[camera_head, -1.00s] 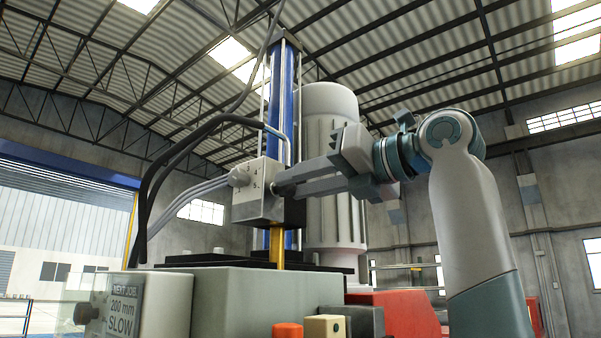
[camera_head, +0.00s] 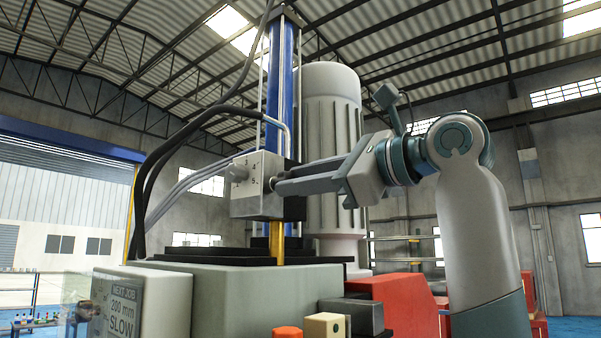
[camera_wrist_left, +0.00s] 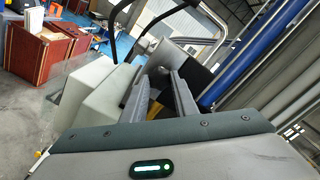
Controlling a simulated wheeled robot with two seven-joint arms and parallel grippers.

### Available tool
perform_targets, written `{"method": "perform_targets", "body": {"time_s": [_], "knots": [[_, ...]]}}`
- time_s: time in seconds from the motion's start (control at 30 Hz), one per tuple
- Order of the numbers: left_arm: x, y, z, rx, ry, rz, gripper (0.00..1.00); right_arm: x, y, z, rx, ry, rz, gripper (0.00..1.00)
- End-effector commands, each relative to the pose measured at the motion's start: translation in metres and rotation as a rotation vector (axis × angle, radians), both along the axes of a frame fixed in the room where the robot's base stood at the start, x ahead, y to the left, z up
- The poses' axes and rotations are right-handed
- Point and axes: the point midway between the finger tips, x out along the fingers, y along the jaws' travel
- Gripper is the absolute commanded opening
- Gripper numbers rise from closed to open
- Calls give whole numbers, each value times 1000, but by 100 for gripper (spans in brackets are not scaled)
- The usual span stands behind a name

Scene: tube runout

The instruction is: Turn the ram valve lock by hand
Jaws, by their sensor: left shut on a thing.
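The grey valve block (camera_head: 256,196) sits on the machine's column in front of a tall blue cylinder (camera_head: 278,95), with small numerals on its face. In the left wrist view, the two fingers (camera_wrist_left: 160,78) point at the pale block (camera_wrist_left: 168,52). My right gripper is not in view.
Black hoses (camera_head: 150,190) curve down left of the block. A ribbed grey motor (camera_head: 332,120) stands close behind my gripper.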

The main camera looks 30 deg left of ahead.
Motion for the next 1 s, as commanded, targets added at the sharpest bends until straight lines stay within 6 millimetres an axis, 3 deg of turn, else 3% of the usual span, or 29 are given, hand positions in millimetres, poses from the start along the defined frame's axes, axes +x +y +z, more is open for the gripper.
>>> {"method": "perform_targets", "body": {"time_s": [0.17,0.2,0.27,0.67,1.0], "knots": [[0,0,-1,-1,-3,-1,10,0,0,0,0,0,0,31],[0,0,-1,-1,-2,-1,28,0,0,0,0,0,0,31],[0,0,-1,-1,-2,-1,42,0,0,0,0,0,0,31],[0,-2,0,1,0,-1,42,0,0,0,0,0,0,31],[-1,-19,0,1,0,0,42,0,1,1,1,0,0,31]]}}
